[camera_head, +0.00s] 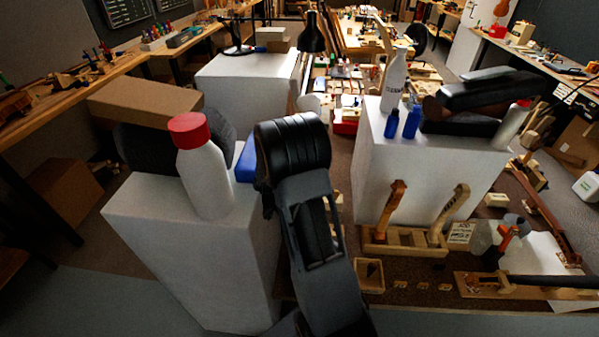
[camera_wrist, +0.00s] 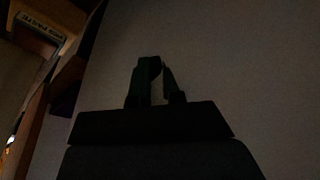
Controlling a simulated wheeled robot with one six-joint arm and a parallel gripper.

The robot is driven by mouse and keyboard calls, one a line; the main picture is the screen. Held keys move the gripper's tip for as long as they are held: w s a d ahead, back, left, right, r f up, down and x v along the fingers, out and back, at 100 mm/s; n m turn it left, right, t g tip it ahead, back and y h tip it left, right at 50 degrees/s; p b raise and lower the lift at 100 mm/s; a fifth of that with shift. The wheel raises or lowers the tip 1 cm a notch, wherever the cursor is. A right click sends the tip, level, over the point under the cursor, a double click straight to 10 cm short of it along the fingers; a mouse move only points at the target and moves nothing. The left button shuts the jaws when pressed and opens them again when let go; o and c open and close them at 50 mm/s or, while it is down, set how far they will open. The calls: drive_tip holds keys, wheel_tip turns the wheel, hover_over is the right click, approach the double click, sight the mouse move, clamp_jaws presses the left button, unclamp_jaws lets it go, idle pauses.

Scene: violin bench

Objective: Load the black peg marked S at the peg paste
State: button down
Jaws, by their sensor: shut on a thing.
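In the dim wrist view my gripper (camera_wrist: 152,72) is shut on a small dark piece, taken as the black peg. The piece blends with the dark fingers, and no S mark is readable. A wooden holder (camera_wrist: 38,24) with a pale label that seems to read "PASTE" is at the upper left of that view, apart from the fingers. In the head view my own arm hides the gripper and whatever it holds. I cannot pick out the peg paste there with certainty.
A red-capped white bottle (camera_head: 205,180) stands on the left white block (camera_head: 180,250). The right white block (camera_head: 410,170) carries a white bottle (camera_head: 395,82) and blue bottles. A wooden rack (camera_head: 405,243) with upright handles and a small open wooden box (camera_head: 369,275) sit in front.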

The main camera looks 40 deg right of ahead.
drive_tip(key=d+r+n+t+y+p, duration=0.15)
drive_tip(key=d+r+n, duration=0.35)
drive_tip(key=d+r, duration=0.7)
drive_tip(key=shift+n+g+y, duration=0.25)
drive_tip(key=shift+n+y, duration=0.05)
drive_tip(key=shift+y, duration=0.05)
drive_tip(key=shift+s+d+f+b, duration=0.1)
drive_tip(key=shift+d+f+b, duration=0.2)
drive_tip(key=shift+f, duration=1)
drive_tip(key=shift+s+d+f+b, duration=0.1)
drive_tip(key=shift+d+f+b, duration=0.2)
drive_tip(key=shift+f, duration=1.05)
drive_tip(key=shift+d+f+b, duration=0.25)
drive_tip(key=shift+f+b, duration=0.05)
drive_tip(key=shift+f, duration=1)
drive_tip(key=shift+f+b, duration=0.55)
drive_tip(key=shift+b, duration=0.1)
drive_tip(key=shift+s+f+b, duration=0.1)
drive_tip(key=shift+f+b, duration=0.05)
drive_tip(key=shift+b, duration=0.4)
wheel_tip(320, 180, up, 7)
drive_tip(key=p, duration=0.2)
drive_tip(key=shift+p, duration=0.35)
